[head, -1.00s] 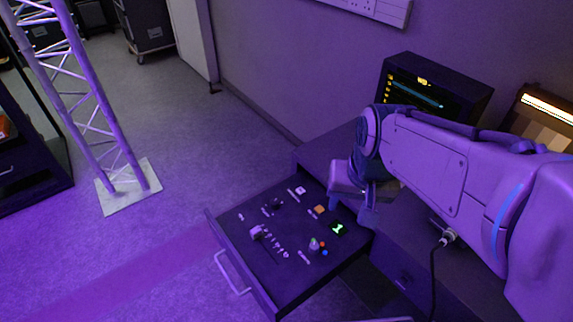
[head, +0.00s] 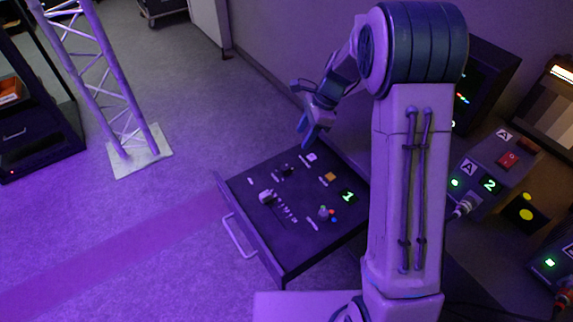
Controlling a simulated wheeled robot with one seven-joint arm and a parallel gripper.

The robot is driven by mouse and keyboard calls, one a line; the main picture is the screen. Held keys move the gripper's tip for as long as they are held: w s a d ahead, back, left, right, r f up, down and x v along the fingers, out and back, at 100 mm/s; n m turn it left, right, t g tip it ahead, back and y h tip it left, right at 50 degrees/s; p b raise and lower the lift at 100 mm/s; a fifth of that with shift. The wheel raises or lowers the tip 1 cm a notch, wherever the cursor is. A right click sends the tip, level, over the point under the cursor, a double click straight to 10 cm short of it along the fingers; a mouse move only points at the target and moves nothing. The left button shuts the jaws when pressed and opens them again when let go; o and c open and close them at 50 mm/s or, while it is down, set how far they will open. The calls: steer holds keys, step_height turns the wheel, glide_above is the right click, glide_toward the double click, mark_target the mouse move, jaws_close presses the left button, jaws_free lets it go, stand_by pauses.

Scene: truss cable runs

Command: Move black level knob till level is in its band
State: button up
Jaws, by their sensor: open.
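A pulled-out drawer panel (head: 300,243) in the head view carries several small controls, with labels too small to read. They include a pale-topped control (head: 266,196) at the left, a small dark knob (head: 287,170), and a pale knob (head: 323,212) beside red and blue dots. I cannot tell which is the black level knob. A green lit figure (head: 348,196) shows at the right. A dark monitor (head: 487,75) with coloured traces is mostly hidden behind my arm. My gripper (head: 306,136) is open and empty, pointing down above the drawer's back edge, apart from the controls.
A drawer handle (head: 238,238) sticks out at the front left. A truss tower (head: 112,95) stands on a pale base plate at the left. Boxes with lit figures (head: 487,170) and cables stand at the right. The floor left of the drawer is clear.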

mark_target(286, 167)
steer(key=x, duration=1.4)
steer(key=c, duration=1)
